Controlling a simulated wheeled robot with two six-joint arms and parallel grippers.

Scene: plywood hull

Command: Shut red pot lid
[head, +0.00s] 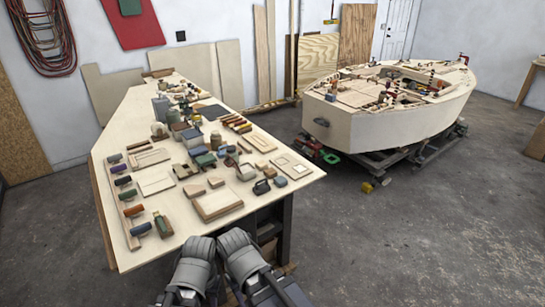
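I cannot make out a red pot or its lid with certainty among the many small things on the plywood workbench (285,164). Several jars and tins stand on the bench, among them a grey tin (160,108) and a pale pot (246,172) near the right edge. The state of their lids is too small to tell. Two grey arm links of mine show at the bottom centre, just in front of the bench's near edge. The fingers of both my grippers are not in view.
Wooden frames, a pale block (216,203), a dark clamp-like tool (261,187) and coloured rolls (134,210) crowd the bench. A plywood boat hull (365,133) stands on a dark cradle at the back right. The concrete floor (400,235) at right is clear.

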